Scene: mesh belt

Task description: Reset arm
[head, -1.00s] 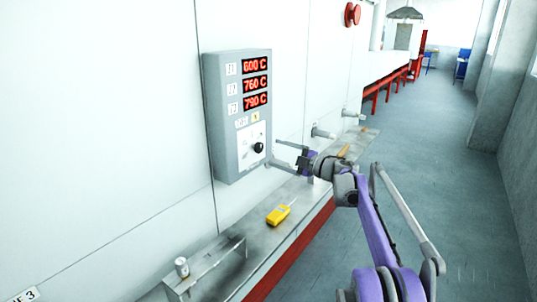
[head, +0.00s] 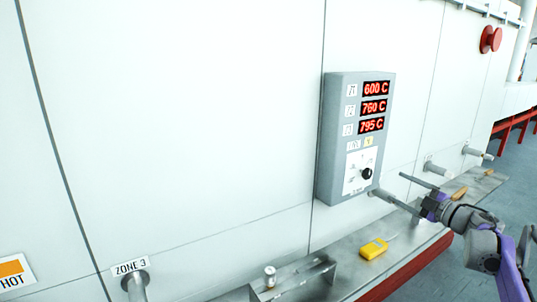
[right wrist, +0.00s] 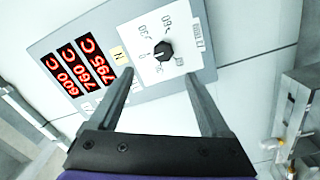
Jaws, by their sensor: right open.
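My right gripper (head: 388,184) is open and empty in front of the lower part of a grey control box (head: 333,140) on the white wall. Its two fingers also show in the right wrist view (right wrist: 159,75), spread apart. The black knob (head: 367,173) on the box's dial shows clear of the fingers; in the right wrist view the knob (right wrist: 163,50) lies beyond the gap between the fingertips. The red displays (head: 374,107) read 600 C, 760 C and 795 C. My left gripper is not in view.
Pipe stubs (head: 435,169) stick out at right. Floor at right is clear.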

